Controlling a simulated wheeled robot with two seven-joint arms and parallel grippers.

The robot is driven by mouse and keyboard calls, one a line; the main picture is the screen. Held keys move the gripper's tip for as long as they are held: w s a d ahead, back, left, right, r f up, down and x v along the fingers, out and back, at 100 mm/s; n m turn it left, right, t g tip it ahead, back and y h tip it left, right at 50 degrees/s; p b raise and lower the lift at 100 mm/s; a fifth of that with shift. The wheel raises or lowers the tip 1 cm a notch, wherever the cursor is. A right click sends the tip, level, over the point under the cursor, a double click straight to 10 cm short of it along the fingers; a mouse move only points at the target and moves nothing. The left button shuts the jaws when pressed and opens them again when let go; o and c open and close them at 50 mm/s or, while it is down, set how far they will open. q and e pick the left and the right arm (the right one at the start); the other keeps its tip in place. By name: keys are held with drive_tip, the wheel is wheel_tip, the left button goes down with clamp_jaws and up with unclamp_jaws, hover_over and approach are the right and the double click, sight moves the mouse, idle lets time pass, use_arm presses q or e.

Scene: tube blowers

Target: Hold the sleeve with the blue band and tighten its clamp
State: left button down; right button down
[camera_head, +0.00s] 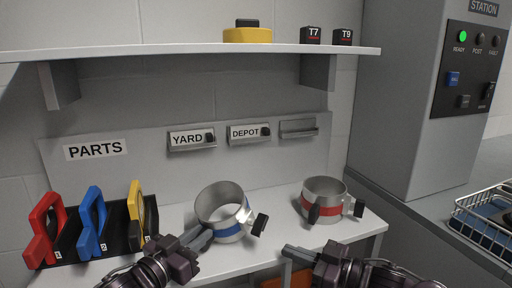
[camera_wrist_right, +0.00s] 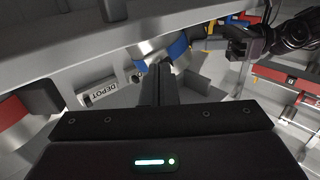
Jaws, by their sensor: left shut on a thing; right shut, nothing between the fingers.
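The sleeve with the blue band (camera_head: 227,231) is an open metal ring on the white bench, leaning a little. Its clamp has a dark knob (camera_head: 260,224) on the right side. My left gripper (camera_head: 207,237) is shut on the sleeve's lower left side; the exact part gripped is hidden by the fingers. My right gripper (camera_head: 288,251) is shut and empty, in front of the sleeve and to its right, apart from the knob. In the right wrist view, the blue band (camera_wrist_right: 178,48) shows just beyond my shut right fingers (camera_wrist_right: 158,75).
A sleeve with a red band (camera_head: 322,217) stands to the right. A rack (camera_head: 85,250) with red, blue and yellow-handled tools is at left. YARD (camera_head: 186,138) and DEPOT (camera_head: 246,131) holders are on the back panel. A shelf (camera_head: 190,52) overhangs; a wire basket (camera_head: 485,222) is at right.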

sight(273, 251)
use_arm(q)
drive_tip(key=shift+r, duration=0.1)
use_arm(e)
drive_tip(key=shift+w+d+f+x, duration=0.1)
drive_tip(key=shift+w+x, duration=0.1)
drive_tip(key=shift+x, duration=0.85)
drive_tip(key=shift+w+d+f+x, duration=0.1)
drive_tip(key=shift+w+d+x, duration=0.1)
drive_tip(key=shift+x, duration=0.8)
drive_tip(key=shift+w+d+f+x, duration=0.1)
drive_tip(key=shift+w+x, duration=0.05)
drive_tip(key=shift+x, duration=0.9)
drive_tip(key=shift+s+a+r, duration=0.1)
drive_tip(key=shift+r, duration=0.55)
drive_tip(key=shift+s+a, duration=0.25)
drive_tip(key=shift+s, duration=0.2)
drive_tip(key=shift+f, duration=0.1)
